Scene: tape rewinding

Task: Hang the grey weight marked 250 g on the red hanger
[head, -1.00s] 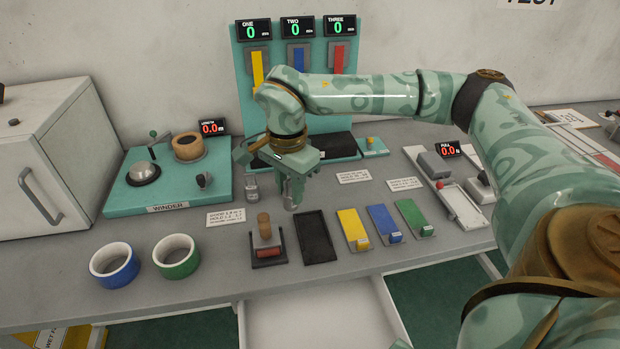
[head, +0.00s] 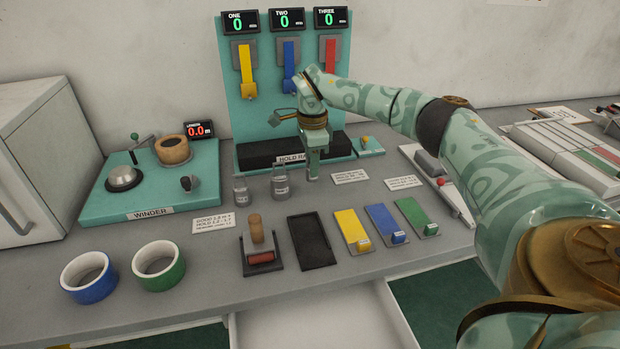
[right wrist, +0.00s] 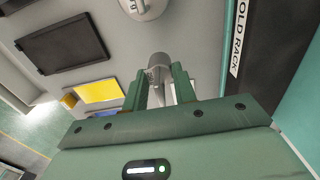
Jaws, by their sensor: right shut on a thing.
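My right gripper (head: 312,172) points down just above the table, in front of the rack's right part. In the right wrist view its fingers (right wrist: 160,92) are shut on a grey cylindrical weight (right wrist: 158,66); its marking is not readable, and the fingers hide most of it in the head view. Two other grey weights, a left one (head: 241,192) and a right one (head: 280,184), stand to the left of the gripper. The red hanger (head: 330,57) hangs under display THREE on the teal board, above and behind the gripper. My left gripper is out of view.
The yellow (head: 246,62) and blue (head: 288,60) hangers are left of the red one. A black hold rack (head: 262,155) lies below the board. A black tray (head: 311,241), a roller stand (head: 260,252) and coloured plates (head: 352,230) lie in front.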

